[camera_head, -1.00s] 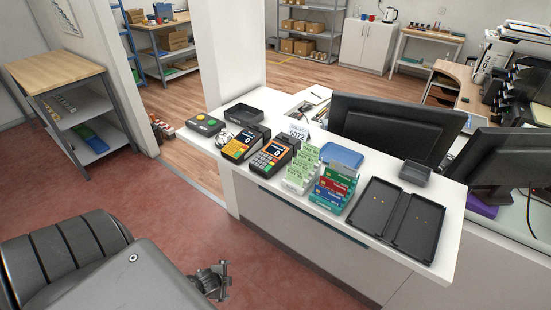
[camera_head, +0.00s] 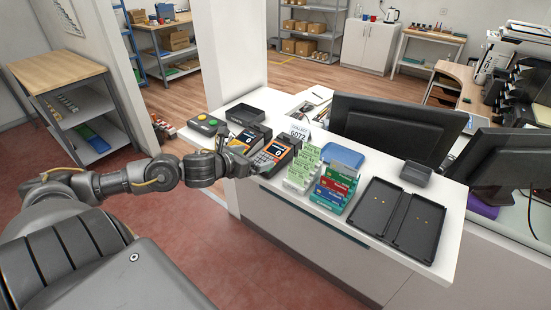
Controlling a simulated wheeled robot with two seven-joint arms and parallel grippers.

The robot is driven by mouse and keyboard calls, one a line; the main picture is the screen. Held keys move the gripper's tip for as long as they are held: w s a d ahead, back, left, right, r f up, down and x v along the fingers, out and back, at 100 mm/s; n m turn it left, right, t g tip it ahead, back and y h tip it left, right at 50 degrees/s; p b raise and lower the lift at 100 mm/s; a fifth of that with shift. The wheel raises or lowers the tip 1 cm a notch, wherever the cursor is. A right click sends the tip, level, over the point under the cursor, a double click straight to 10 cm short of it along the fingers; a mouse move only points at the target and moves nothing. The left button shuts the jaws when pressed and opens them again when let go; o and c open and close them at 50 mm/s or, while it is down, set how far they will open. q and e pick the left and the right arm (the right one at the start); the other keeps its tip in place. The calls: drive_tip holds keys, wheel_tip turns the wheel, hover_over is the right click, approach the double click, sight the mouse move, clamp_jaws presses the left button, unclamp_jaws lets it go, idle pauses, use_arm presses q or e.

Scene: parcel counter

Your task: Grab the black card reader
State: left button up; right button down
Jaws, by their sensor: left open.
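Two card terminals with dark bodies, lit screens and orange keypads stand side by side on the white counter. One is the left card reader (camera_head: 250,136), the other the right card reader (camera_head: 279,151). I cannot tell by colour which one is the black card reader. My left gripper (camera_head: 241,161) is open at the front edge of the counter, over the near end of the left reader and close beside the right one. It hides the left reader's lower part. I cannot tell whether it touches either. My right gripper is not in view.
A dark box with coloured buttons (camera_head: 207,125) and an empty black tray (camera_head: 245,114) lie left and behind. Card racks (camera_head: 336,187), a blue tray (camera_head: 343,155), a number sign (camera_head: 299,131) and a black double tray (camera_head: 408,225) stand to the right. Monitors (camera_head: 396,128) stand behind.

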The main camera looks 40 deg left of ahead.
sight(274, 152)
use_arm(q)
drive_tip(key=p+x, duration=0.1)
drive_tip(key=x, duration=0.3)
drive_tip(key=shift+w+a+f, duration=0.1)
drive_tip(key=shift+w, duration=0.3)
drive_tip(key=shift+w+f, duration=0.2)
drive_tip(key=shift+w, duration=0.15)
drive_tip(key=shift+w+f+p, duration=0.1)
drive_tip(key=shift+w+p, duration=0.4)
drive_tip(key=shift+p, duration=0.3)
drive_tip(key=p+x, duration=0.1)
drive_tip(key=x, duration=0.2)
drive_tip(key=shift+w+f, duration=0.2)
drive_tip(key=shift+f, duration=0.05)
drive_tip(key=shift+w+f, duration=0.25)
drive_tip(key=c, duration=1.3)
